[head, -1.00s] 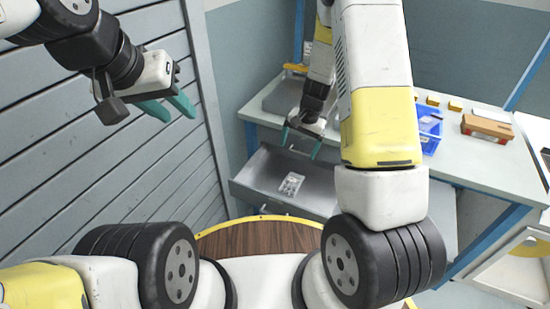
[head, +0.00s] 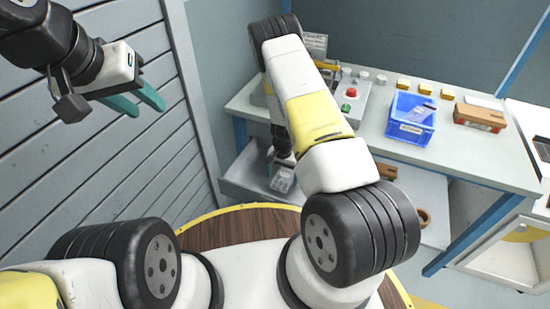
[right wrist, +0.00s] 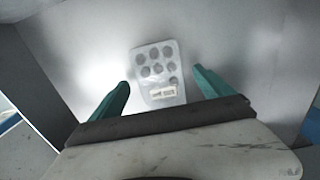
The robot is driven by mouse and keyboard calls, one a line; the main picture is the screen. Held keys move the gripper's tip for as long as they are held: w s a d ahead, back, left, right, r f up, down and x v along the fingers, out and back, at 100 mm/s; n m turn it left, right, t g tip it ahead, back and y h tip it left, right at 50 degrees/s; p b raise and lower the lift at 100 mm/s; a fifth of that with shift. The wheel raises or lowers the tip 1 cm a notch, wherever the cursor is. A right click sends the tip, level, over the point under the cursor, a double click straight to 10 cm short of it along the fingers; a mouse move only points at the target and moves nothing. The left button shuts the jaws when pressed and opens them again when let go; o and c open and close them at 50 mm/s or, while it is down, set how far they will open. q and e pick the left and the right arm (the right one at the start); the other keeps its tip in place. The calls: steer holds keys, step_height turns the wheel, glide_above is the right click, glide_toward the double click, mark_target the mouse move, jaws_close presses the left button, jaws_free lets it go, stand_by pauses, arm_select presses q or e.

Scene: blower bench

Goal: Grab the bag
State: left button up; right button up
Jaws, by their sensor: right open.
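The bag (head: 283,181) is a small clear packet with several round grey pieces and a white label, lying in an open grey drawer (head: 238,180) under the bench. In the right wrist view the bag (right wrist: 157,72) lies on the drawer floor, ahead of and between the teal fingertips. My right gripper (right wrist: 160,78) is open and empty; in the head view it is down in the drawer just above the bag, partly hidden by my arm. I cannot tell whether it touches the bag. My left gripper (head: 140,101) is open and empty in front of the slatted wall.
The bench top (head: 470,150) above the drawer holds a blue bin (head: 410,120), a brown box (head: 480,115), several small yellow blocks and a grey control box with a red button (head: 351,92). Drawer walls stand around my right gripper.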

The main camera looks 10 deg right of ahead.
steer(key=shift+f, duration=0.5)
steer(key=c, duration=1.5)
steer(key=shift+c, duration=0.2)
